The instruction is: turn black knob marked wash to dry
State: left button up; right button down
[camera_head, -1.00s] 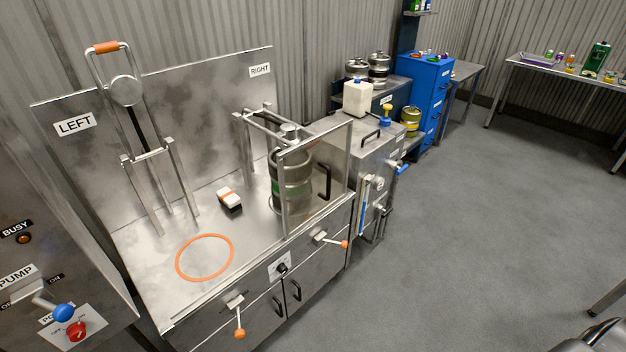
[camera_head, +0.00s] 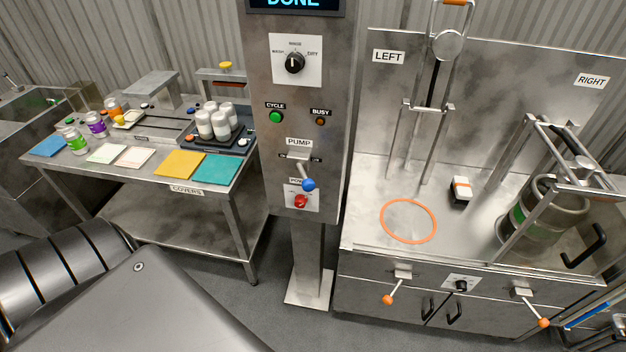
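The black knob (camera_head: 295,63) sits on a white plate on the upright metal control panel (camera_head: 265,150). The labels around it read WASH on its left, RINSE above and DRY on its right. Its pale pointer line looks near upright, but is too small to tell which label it points at. The display (camera_head: 306,4) above it reads DONE and is cut by the top edge. Part of my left arm shows at the lower left, well below the knob. Neither of my grippers is in view.
Below the knob are a green CYCLE button (camera_head: 276,117), a BUSY lamp (camera_head: 320,121), a blue-tipped PUMP lever (camera_head: 308,184) and a red power switch (camera_head: 301,202). A table (camera_head: 140,180) stands left, a steel bench (camera_head: 375,225) right. A smaller black knob (camera_head: 461,286) is on the bench front.

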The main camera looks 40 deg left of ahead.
aim_at(295, 61)
jog(key=u, duration=3.3)
jog(key=k, duration=1.25)
jog(key=z, duration=1.7)
jog(key=i, duration=0.5)
jog(key=z, duration=0.05)
